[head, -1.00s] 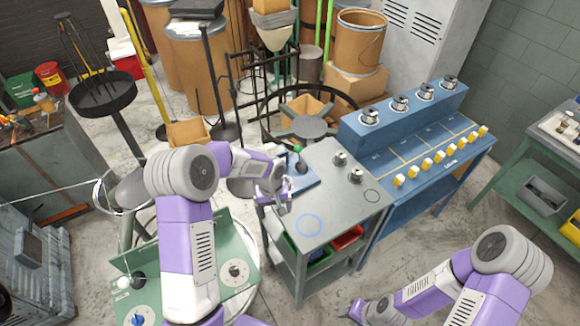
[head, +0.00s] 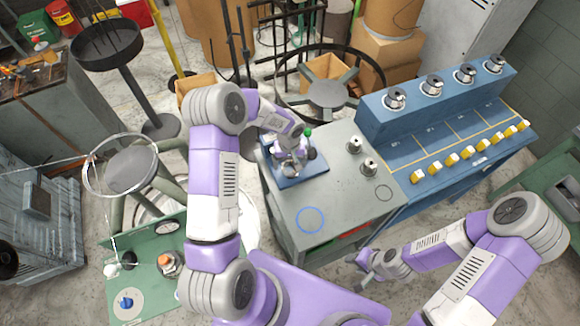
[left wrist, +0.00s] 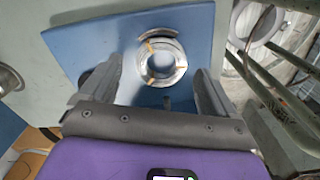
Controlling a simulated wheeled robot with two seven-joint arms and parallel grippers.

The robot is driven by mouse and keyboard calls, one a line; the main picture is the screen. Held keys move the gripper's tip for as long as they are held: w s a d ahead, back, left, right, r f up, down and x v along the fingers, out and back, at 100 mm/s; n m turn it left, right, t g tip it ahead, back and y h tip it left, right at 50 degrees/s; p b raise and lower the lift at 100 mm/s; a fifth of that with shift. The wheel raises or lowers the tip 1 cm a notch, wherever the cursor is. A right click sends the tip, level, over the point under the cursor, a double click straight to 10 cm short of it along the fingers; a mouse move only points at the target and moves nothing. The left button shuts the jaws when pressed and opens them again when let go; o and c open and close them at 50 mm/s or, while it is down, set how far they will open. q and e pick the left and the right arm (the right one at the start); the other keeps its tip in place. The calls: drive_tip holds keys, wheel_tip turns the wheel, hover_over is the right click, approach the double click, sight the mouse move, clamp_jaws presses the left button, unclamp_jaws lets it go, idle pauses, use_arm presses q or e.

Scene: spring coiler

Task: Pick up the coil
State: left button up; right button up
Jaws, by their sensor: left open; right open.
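A silver ring-shaped coil (left wrist: 163,62) with tan bands lies on a blue plate (left wrist: 95,38) in the left wrist view. My left gripper (left wrist: 160,82) is open, with one finger on each side of the coil. I cannot tell whether the fingers touch it. In the head view my left gripper (head: 289,158) is over the blue plate (head: 312,172) on the grey table, and it largely hides the coil there. My right gripper (head: 370,268) is open and empty, low in front of the grey table.
A green-knobbed post (head: 308,139) stands on the plate beside my left gripper. The grey table (head: 335,205) carries two metal fittings (head: 354,145) and is clear toward its front. A blue bench (head: 440,150) stands right, and a wire loop (head: 84,178) is at left.

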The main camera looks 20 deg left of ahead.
use_arm(q)
drive_tip(key=shift+s+f, duration=0.1)
drive_tip(key=shift+f, duration=0.3)
drive_tip(key=c, duration=1.4)
